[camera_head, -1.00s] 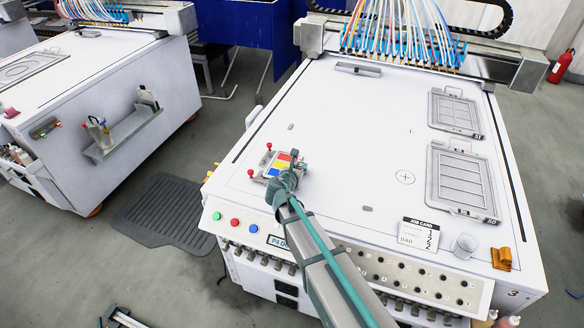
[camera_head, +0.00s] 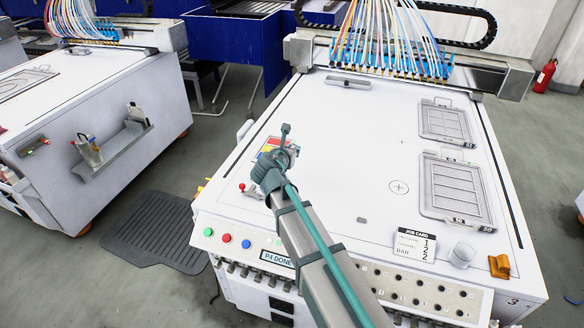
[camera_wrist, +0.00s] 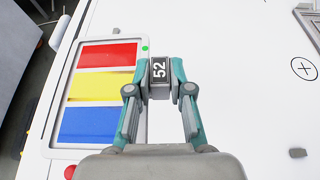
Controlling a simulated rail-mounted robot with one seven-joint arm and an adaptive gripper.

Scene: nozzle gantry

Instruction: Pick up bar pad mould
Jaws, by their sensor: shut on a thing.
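My gripper (camera_wrist: 160,84) is shut on a small dark block marked 52 (camera_wrist: 158,68), seen between the fingertips in the wrist view. In the head view my gripper (camera_head: 284,143) is over the left part of the white table, beside the panel with red, yellow and blue fields (camera_head: 268,147). A small dark piece sticks up at its tip there. Two flat grey moulds lie at the right of the table, a far one (camera_head: 445,122) and a near one (camera_head: 455,187), both apart from my gripper. I cannot tell which is the bar one.
A nozzle gantry with coloured hoses (camera_head: 390,62) spans the back. The table's middle is mostly clear.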

